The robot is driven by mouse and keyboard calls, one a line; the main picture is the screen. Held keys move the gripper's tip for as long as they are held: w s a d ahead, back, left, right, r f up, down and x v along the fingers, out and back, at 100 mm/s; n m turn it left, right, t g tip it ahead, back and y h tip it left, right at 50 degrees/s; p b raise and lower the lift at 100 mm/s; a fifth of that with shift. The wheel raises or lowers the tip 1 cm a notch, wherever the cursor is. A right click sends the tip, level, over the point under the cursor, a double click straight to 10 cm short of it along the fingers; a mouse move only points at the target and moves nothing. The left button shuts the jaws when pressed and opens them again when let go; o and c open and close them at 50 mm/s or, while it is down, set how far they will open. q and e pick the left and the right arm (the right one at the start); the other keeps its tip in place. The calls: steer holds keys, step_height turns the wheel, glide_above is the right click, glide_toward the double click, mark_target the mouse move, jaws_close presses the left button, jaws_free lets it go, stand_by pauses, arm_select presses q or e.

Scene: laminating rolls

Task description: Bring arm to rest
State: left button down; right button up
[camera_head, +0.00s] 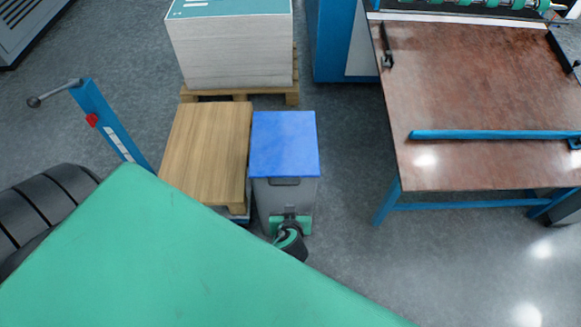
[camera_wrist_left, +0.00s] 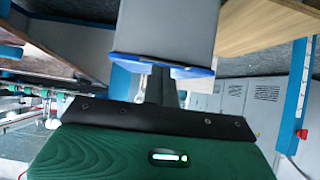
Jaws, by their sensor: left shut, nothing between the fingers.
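My left gripper (camera_head: 289,213) is at the front of a grey bin (camera_head: 299,195) with a blue lid (camera_head: 284,135), in the lower middle of the head view. Its fingers are shut and hold nothing. In the left wrist view the shut fingers (camera_wrist_left: 162,84) point toward the bin, which shows at the top with its blue lid edge. I cannot tell whether the fingers touch the bin. A large green part of my own body covers the lower left of the head view. My right gripper is not in view.
Left of the bin is a wooden board on a pallet jack (camera_head: 205,150) with a blue handle (camera_head: 108,120). Behind stands a paper stack (camera_head: 232,55) on a pallet. A brown-topped table (camera_head: 480,90) with a blue bar (camera_head: 490,134) is at right. Grey floor between bin and table is clear.

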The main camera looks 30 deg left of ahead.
arm_select(q)
steer(key=shift+s+d+f, duration=0.1)
steer(key=shift+s, duration=0.1)
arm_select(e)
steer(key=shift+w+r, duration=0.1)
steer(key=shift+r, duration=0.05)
